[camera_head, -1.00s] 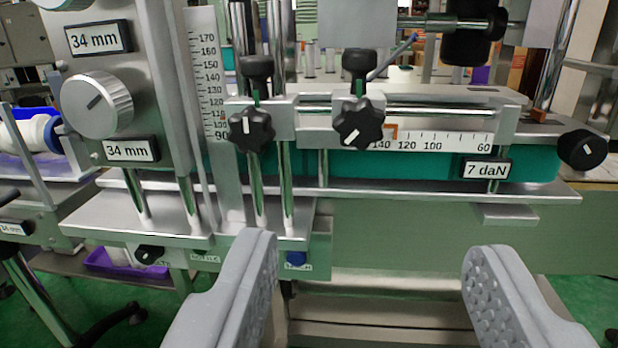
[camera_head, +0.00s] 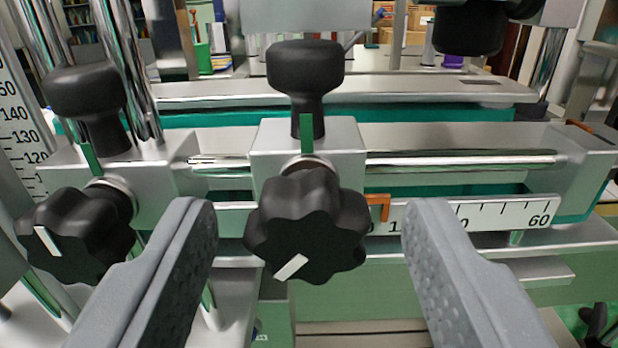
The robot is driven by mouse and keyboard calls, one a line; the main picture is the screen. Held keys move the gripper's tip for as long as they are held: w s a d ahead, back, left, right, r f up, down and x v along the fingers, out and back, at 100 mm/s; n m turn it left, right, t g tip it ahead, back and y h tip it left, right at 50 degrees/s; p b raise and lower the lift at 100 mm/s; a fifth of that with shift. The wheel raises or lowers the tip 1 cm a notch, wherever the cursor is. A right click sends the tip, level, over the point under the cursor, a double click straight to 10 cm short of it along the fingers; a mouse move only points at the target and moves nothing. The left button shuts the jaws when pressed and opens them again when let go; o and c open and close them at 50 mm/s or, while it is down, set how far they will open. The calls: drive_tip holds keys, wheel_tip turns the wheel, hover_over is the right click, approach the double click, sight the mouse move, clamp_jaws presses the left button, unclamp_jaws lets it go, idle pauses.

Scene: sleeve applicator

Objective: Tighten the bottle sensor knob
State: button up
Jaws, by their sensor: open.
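A black lobed knob (camera_head: 306,225) with a white mark faces me on a silver block in the middle of the view; the mark points to its lower left. No label shows which knob is the bottle sensor knob. My gripper (camera_head: 308,225) is open, with one grey finger on each side of this central knob's lower part. The fingers appear apart from it, and their depth relative to it is hard to tell. A second black lobed knob (camera_head: 75,235) with a white mark is at the left, partly behind the left finger.
A black upright knob (camera_head: 305,70) stands above the central block, and another upright knob (camera_head: 85,95) is at the left. A silver rail (camera_head: 460,160) and a white scale (camera_head: 510,213) with an orange pointer (camera_head: 379,207) run to the right.

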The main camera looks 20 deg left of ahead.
drive_tip(key=shift+w+a, duration=0.15)
drive_tip(key=shift+w, duration=0.2)
drive_tip(key=c, duration=1)
drive_tip(key=shift+o, duration=0.2)
